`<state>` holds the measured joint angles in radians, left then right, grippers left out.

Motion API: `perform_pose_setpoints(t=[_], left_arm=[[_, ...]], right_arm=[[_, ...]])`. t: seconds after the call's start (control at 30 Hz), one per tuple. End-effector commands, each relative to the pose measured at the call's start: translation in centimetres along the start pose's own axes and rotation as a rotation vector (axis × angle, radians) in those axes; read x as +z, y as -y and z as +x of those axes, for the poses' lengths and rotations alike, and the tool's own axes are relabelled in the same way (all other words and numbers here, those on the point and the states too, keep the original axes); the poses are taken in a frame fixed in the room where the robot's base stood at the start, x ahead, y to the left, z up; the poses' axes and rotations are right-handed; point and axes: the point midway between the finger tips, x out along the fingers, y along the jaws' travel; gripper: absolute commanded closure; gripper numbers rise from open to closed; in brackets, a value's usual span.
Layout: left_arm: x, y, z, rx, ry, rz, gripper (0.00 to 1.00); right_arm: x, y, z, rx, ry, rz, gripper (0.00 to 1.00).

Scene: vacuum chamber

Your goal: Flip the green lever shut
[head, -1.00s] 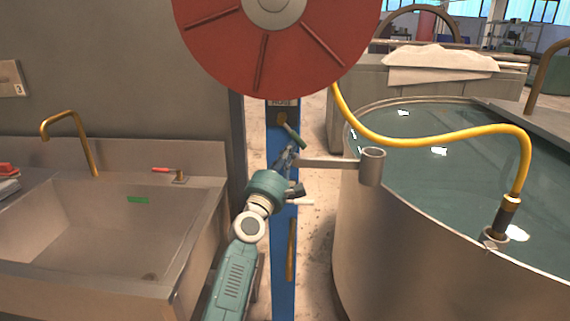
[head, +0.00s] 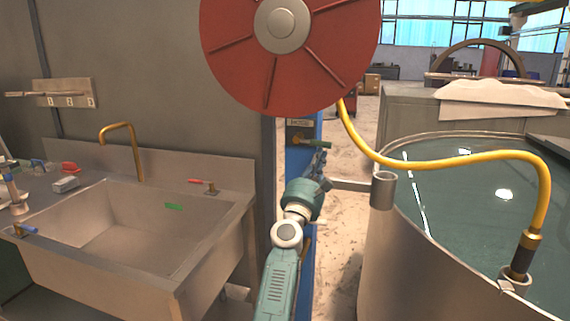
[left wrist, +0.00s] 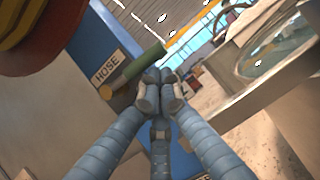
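The green lever (head: 316,143) sits on a brass pivot on the blue post (head: 301,165), below the HOSE label and the red reel. It points right, close to level. In the left wrist view the lever (left wrist: 142,63) runs from its brass end up to the right, beside the HOSE label. My left gripper (head: 319,160) is just below the lever's free part. Its fingers (left wrist: 160,86) are closed together at the tips, with nothing seen between them. I cannot tell whether they touch the lever. My right gripper is not in view.
The red hose reel (head: 290,55) hangs directly above. A yellow hose (head: 440,164) runs from it to the round water tank (head: 425,265) at right. A grey cup holder (head: 383,190) juts out right of my gripper. A sink (head: 130,235) stands at left.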

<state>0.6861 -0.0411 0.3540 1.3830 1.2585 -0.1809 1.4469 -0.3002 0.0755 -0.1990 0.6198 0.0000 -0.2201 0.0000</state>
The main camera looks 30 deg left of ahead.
Motion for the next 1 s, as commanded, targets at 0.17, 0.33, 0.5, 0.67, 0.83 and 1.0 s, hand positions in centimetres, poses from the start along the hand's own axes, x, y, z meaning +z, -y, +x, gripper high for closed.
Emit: perform_pose_setpoints(t=[0.17, 0.33, 0.5, 0.67, 0.83, 1.0], left_arm=[[0.3, -0.1, 0.2, -0.001, 0.002, 0.001, 1.0], [0.4, 0.0, 0.2, -0.001, 0.002, 0.001, 1.0], [0.3, 0.0, 0.2, -0.001, 0.002, 0.001, 1.0], [0.3, 0.0, 0.1, -0.001, 0.001, 0.001, 1.0], [0.2, 0.0, -1.2, 0.0, 0.001, 0.0, 1.0], [0.1, 0.0, -4.6, 0.0, -0.002, 0.001, 1.0]], right_arm=[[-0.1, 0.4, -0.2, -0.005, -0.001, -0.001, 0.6], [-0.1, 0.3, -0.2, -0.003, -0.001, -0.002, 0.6], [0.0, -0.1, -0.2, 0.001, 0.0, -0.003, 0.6], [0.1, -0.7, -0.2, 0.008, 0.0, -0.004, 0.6], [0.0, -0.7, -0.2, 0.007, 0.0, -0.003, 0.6], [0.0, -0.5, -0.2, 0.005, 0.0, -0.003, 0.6]])
